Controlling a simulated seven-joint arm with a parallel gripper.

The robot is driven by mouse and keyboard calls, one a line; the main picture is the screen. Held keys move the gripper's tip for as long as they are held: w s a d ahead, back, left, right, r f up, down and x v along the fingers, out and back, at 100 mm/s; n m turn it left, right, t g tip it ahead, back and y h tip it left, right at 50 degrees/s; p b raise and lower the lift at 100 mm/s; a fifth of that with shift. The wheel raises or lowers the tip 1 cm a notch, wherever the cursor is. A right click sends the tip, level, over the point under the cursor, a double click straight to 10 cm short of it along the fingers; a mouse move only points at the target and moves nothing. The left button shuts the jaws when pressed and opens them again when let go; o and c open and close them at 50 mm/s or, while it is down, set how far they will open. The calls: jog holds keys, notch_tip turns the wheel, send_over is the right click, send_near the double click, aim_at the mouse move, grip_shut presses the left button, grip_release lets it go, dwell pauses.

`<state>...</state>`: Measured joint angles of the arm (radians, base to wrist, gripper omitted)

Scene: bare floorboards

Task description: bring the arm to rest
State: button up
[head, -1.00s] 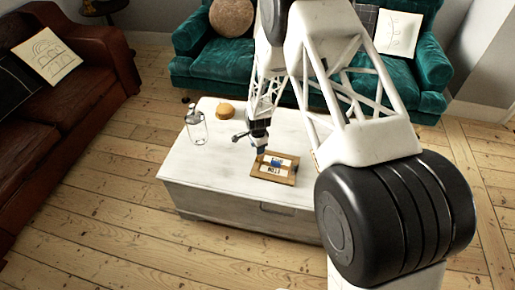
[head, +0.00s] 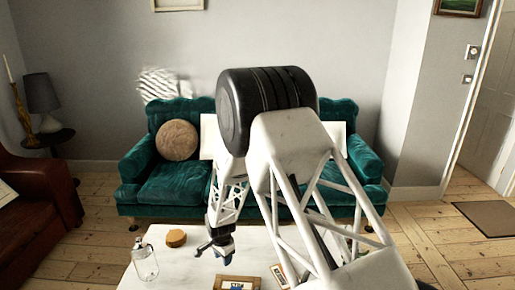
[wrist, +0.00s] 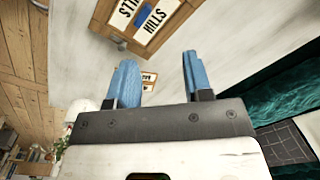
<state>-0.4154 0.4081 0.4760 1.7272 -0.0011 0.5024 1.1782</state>
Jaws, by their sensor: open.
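My gripper (head: 222,250) hangs above the white table in the head view. In the wrist view my gripper (wrist: 157,65) has its two blue fingers spread apart with nothing between them. A wooden-framed lettered board (wrist: 172,40) lies on the table beyond the fingertips, with a small blue object (wrist: 143,17) on it. The board (head: 237,283) also shows at the bottom edge of the head view, partly cut off.
The white table (head: 190,262) also bears a glass bottle (head: 145,264), a round orange-brown object (head: 176,238) and a second small frame (head: 279,276). A green sofa (head: 170,186) stands behind it. A brown sofa (head: 35,205) is at the left.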

jog(key=s+d+r+n, duration=0.1)
jog(key=s+d+r, duration=0.45)
jog(key=r, duration=0.45)
jog(key=s+d+r+n+t, duration=0.15)
jog(key=s+d+r, duration=0.25)
jog(key=d+r, duration=0.5)
jog(key=s+d+r+n+g, duration=0.15)
jog(key=s+d+r, duration=0.3)
jog(key=r, duration=0.75)
jog(key=s+d+r+n, duration=0.1)
jog(key=s+d+r, duration=0.2)
jog(key=s, duration=0.6)
jog(key=s+d+r+n+t, duration=0.1)
jog(key=s+d+r, duration=0.3)
jog(key=s, duration=0.6)
jog(key=s+d+r+n+t, duration=0.1)
jog(key=s+d+r, duration=0.3)
jog(key=s, duration=0.5)
jog(key=shift+s+d+n, duration=0.35)
jog(key=shift+d+n, duration=0.45)
jog(key=shift+d, duration=0.3)
jog(key=shift+w, duration=0.1)
